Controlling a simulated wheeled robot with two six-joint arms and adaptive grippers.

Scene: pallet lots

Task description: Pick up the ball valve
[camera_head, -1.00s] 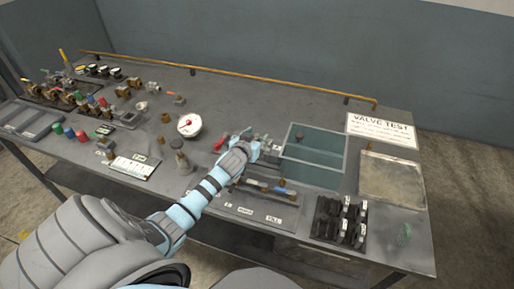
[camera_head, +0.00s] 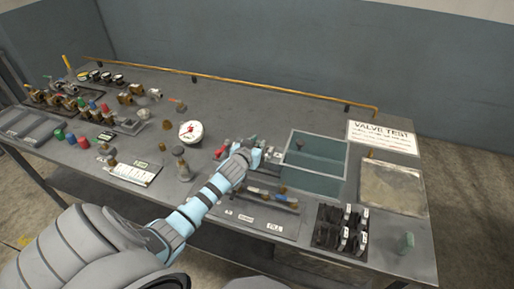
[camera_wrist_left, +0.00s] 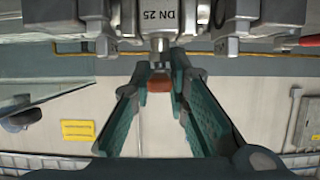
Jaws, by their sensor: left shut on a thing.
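My left gripper (camera_head: 246,154) reaches over the front middle of the bench, just left of the glass-walled tank. In the left wrist view its two green-padded fingers (camera_wrist_left: 160,78) are closed around a narrow stem with a reddish-brown end. The stem joins a grey metal body marked DN 25, which I take as the ball valve (camera_wrist_left: 136,20). In the head view my gripper hides most of it. A red handle (camera_head: 222,151) shows just left of the gripper. I cannot tell whether the valve is clear of the bench. My right gripper is not in view.
The open glass-walled tank (camera_head: 318,186) stands right of the gripper. A rack of black holders (camera_head: 335,228) and a shallow tray (camera_head: 392,188) lie farther right. A round gauge (camera_head: 190,131) and several fittings lie left. The bench's back middle (camera_head: 240,105) is clear.

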